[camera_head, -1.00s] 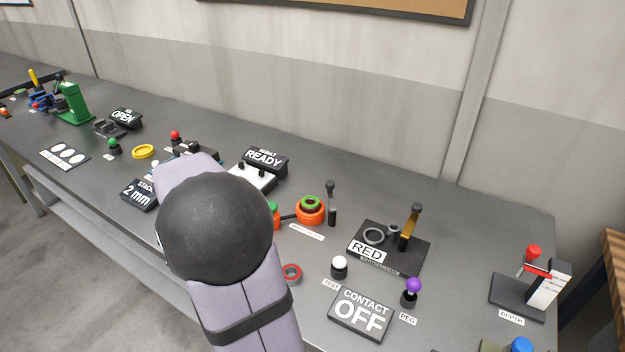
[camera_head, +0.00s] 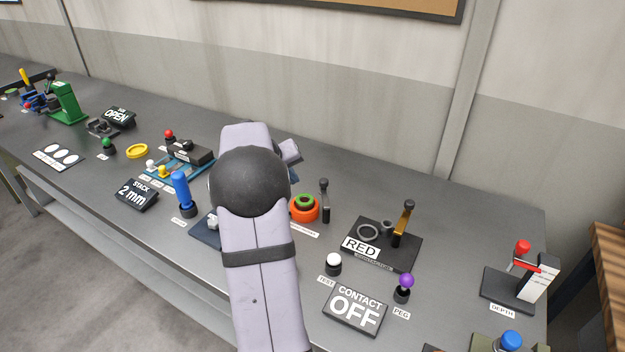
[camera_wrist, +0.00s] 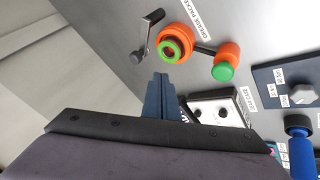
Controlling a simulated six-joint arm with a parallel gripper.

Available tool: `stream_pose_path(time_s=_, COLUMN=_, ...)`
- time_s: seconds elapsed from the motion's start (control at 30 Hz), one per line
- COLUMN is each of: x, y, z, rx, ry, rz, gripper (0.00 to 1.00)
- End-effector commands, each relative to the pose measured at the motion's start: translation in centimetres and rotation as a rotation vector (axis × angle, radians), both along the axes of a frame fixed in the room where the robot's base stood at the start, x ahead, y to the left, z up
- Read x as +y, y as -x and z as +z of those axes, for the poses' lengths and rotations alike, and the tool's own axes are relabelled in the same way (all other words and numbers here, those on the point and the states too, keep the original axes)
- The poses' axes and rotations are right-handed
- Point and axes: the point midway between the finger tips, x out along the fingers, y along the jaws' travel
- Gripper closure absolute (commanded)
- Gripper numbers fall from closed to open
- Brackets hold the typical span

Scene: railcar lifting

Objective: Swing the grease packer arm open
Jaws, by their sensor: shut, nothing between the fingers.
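The grease packer (camera_head: 304,208) stands on the bench right of my arm in the head view. The wrist view shows its orange ring (camera_wrist: 175,44) with a green centre, near a printed label. A dark bar (camera_wrist: 204,49) runs from the ring to an orange cylinder (camera_wrist: 228,55) with a green end. A grey crank lever (camera_wrist: 148,33) with a dark knob stands beside the ring; it is upright in the head view (camera_head: 325,202). My gripper (camera_wrist: 161,78) is shut and empty, its blue fingertips close to the ring in the picture. Contact cannot be told.
A white-topped box (camera_wrist: 217,109) and a blue-handled lever (camera_head: 182,194) are near my arm. The RED stand (camera_head: 400,262), CONTACT OFF sign (camera_head: 355,310) and purple-knobbed PEG (camera_head: 405,284) lie to the right. The bare bench behind the packer is clear.

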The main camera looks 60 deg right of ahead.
Motion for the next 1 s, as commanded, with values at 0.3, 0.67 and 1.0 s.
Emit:
stream_pose_path(time_s=0.3, x=-3.3, y=0.0, z=-4.2, rx=0.001, ry=-0.003, rz=-0.001, gripper=1.0)
stream_pose_path(time_s=0.67, x=-6.6, y=1.7, z=-5.5, rx=-0.001, ry=-0.001, rz=-0.002, gripper=1.0)
stream_pose_path(time_s=1.0, x=-7.6, y=2.4, z=-5.8, rx=-0.001, ry=0.0, rz=0.001, gripper=1.0)
